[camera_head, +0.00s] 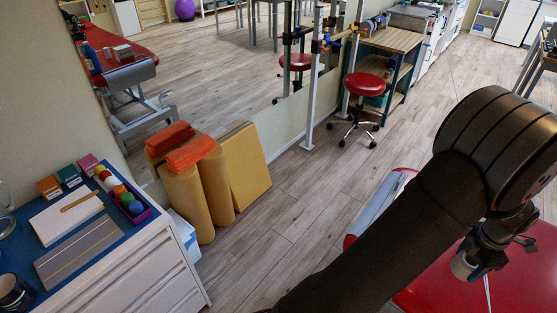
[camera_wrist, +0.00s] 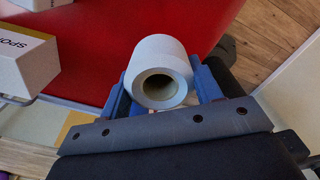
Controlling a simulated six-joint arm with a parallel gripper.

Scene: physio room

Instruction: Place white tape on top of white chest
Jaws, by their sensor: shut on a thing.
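A white roll of tape (camera_wrist: 163,58) shows in the wrist view, its round core facing the camera. My gripper (camera_wrist: 160,92) has its blue fingers shut on either side of the roll and holds it over a red surface (camera_wrist: 110,35). In the head view the white chest (camera_head: 150,285) stands at the lower left, with drawers and a blue top. My arm crosses the right side of that view, far from the chest.
The chest top carries a white notebook (camera_head: 66,216), a grey ruled pad (camera_head: 78,252), small boxes (camera_head: 69,175), a tray of coloured balls (camera_head: 134,207) and a dark mug (camera_head: 12,292). Yellow rolls (camera_head: 184,203) stand beside the chest. A lettered box (camera_wrist: 25,60) is near my gripper.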

